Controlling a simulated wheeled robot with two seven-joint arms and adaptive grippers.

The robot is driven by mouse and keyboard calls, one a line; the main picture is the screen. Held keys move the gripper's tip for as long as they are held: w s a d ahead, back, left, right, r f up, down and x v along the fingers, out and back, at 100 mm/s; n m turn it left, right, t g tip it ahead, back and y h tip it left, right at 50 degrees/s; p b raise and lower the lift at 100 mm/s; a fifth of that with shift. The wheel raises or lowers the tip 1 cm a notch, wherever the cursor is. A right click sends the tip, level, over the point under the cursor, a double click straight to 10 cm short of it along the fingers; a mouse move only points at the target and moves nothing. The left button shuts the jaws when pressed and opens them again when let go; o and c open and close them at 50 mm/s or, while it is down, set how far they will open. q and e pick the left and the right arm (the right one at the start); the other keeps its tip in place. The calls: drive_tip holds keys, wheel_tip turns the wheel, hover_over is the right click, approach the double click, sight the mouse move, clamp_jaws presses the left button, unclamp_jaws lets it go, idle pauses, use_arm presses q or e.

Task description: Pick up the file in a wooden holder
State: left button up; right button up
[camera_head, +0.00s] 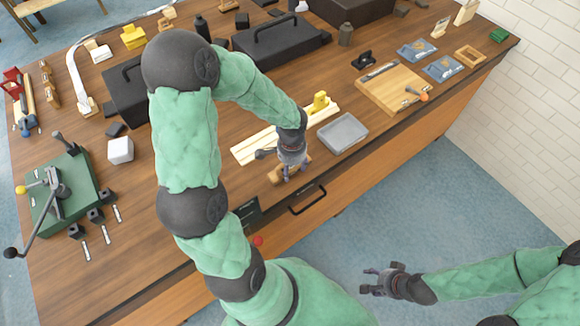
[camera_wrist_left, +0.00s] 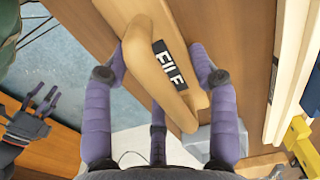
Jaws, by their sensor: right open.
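The file in its wooden holder is a rounded tan wooden piece with a black "FILE" label. In the left wrist view the file (camera_wrist_left: 143,48) lies between my left gripper's fingers (camera_wrist_left: 160,72). The left fingertip is close to or touching its edge; a gap shows on the right. In the head view my left gripper (camera_head: 290,172) is over the holder (camera_head: 276,176) near the table's front edge, hiding part of it. My left gripper is open around it. My right gripper (camera_head: 372,282) is open and empty, off the table over the floor; it also shows in the left wrist view (camera_wrist_left: 32,108).
A long pale wooden piece (camera_head: 248,150) with a yellow block (camera_head: 320,102) lies just behind the holder. A grey tray (camera_head: 342,133) stands to the right, a white cube (camera_head: 120,150) to the left. A drawer handle (camera_head: 307,200) sticks out below the front edge.

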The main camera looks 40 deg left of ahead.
sight(292, 169)
idle(0.3)
use_arm(q)
drive_tip(key=shift+r, duration=0.3)
wheel_tip(292, 169, up, 3)
drive_tip(key=shift+d+r+p, duration=0.1)
drive_tip(key=shift+p, duration=0.55)
drive_tip(key=s+d+r, duration=0.2)
drive_tip(key=d+r, duration=0.1)
drive_tip(key=s+d+r+p, duration=0.1)
drive_tip(key=s+d+r, duration=0.2)
drive_tip(key=d, duration=0.1)
drive_tip(key=s+d+r+p, duration=0.1)
drive_tip(key=s+d+r, duration=0.2)
drive_tip(key=d, duration=0.1)
drive_tip(key=shift+s+r, duration=0.1)
drive_tip(key=shift+s, duration=0.1)
